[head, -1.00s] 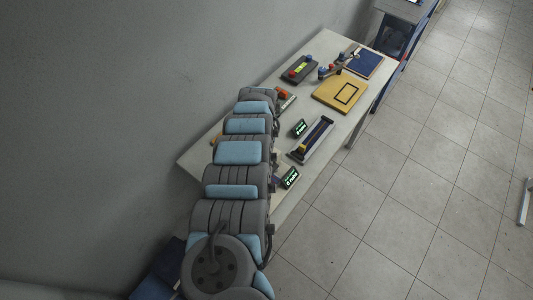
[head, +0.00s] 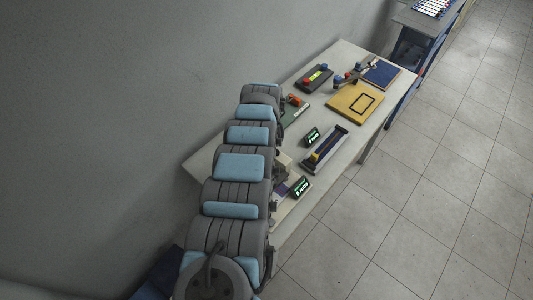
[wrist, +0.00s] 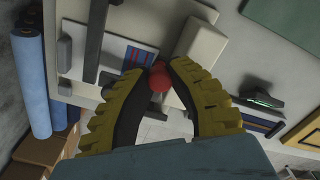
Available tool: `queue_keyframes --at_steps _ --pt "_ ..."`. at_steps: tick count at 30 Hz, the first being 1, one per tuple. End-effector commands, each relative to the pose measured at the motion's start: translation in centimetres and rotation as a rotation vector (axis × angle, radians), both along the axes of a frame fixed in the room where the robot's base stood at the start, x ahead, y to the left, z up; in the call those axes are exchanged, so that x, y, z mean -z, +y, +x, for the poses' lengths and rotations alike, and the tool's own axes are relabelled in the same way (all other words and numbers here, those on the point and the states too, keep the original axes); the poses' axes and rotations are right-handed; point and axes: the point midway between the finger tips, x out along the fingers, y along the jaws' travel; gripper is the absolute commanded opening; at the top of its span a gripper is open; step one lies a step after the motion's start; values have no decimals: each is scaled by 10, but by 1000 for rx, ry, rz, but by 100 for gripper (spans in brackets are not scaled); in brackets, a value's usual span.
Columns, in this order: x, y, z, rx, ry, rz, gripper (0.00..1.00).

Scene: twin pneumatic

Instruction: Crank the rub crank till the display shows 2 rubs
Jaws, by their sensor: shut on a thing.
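In the wrist view my gripper (wrist: 160,85) has its two yellow-and-black fingers closed around a red knob (wrist: 158,78), which seems to be the crank's handle. A pale block with a dark bar (wrist: 95,40) and a striped blue-and-red patch (wrist: 138,57) lie beyond the fingers. In the head view my arm hides the gripper and the crank. A small black display with green text (head: 302,187) stands at the table's near end, just right of my arm. It seems to read 0 rubs, but the text is small.
A second green-lit display (head: 312,136) stands by a long dark slide device (head: 325,148). Farther along the table (head: 345,165) are a yellow board (head: 355,101), a blue pad (head: 381,73) and a dark box with coloured buttons (head: 314,79). A wall runs close on the left.

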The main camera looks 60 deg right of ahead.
Motion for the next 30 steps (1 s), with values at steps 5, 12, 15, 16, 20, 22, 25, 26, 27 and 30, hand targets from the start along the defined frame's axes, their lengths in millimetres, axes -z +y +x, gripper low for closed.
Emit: queue_keyframes --at_steps 5,12,15,16,20,22,25,26,27,30 --pt "0 0 -1 6 2 1 0" --pt "0 0 -1 6 2 1 22" --pt "0 0 -1 6 2 1 51" --pt "0 0 -1 6 2 1 52" --pt "0 0 -1 5 2 1 52" --pt "0 0 0 5 1 2 52" --pt "-1 0 0 5 0 1 52" --pt "-2 0 0 5 0 1 52" --pt "-5 0 0 4 0 0 52" --pt "-15 0 0 5 0 1 52"
